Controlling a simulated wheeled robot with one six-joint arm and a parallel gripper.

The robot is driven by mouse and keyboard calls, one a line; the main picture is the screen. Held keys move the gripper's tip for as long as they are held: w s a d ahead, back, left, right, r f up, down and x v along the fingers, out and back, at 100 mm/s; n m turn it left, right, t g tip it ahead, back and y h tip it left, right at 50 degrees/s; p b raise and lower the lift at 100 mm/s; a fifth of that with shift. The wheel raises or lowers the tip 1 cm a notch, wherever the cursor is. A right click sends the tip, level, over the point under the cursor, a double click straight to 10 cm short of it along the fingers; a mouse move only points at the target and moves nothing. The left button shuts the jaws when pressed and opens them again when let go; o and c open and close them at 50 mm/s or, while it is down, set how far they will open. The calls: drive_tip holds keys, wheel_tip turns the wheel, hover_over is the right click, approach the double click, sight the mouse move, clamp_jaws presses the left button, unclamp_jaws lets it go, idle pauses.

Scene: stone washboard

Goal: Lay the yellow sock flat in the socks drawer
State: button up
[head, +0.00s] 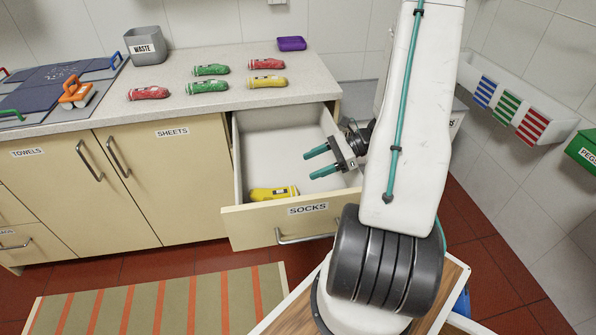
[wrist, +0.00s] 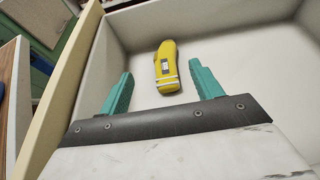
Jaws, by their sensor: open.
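A yellow sock (head: 274,193) lies flat on the floor of the open socks drawer (head: 283,160), close to its front panel at the left. The same sock shows in the wrist view (wrist: 167,68), beyond my fingertips. A second yellow sock (head: 268,81) lies on the counter. My gripper (head: 313,164) is over the right part of the drawer, with its teal fingers apart and nothing between them. In the wrist view the open fingers (wrist: 160,90) are short of the sock and do not touch it.
Two red socks, one of them at the left (head: 148,93), and two green socks (head: 207,87) lie on the counter (head: 225,65). A purple item (head: 291,43) and a grey waste bin (head: 146,45) stand behind. The drawer's front panel (head: 290,219) and walls stand around its mostly bare floor.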

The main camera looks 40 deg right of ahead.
drive_tip(key=s+a+r+n+g+h, duration=0.25)
drive_tip(key=a+r+n+g, duration=0.55)
drive_tip(key=a+r+n, duration=0.65)
drive_tip(key=s+a+r+n+t+h, duration=0.1)
drive_tip(key=s+a+r+n+h, duration=0.7)
drive_tip(key=s+r+n, duration=0.2)
drive_tip(key=shift+s+a+r+t+h, duration=0.15)
drive_tip(key=shift+a+r+t+h, duration=0.1)
drive_tip(key=shift+r+t+h, duration=0.25)
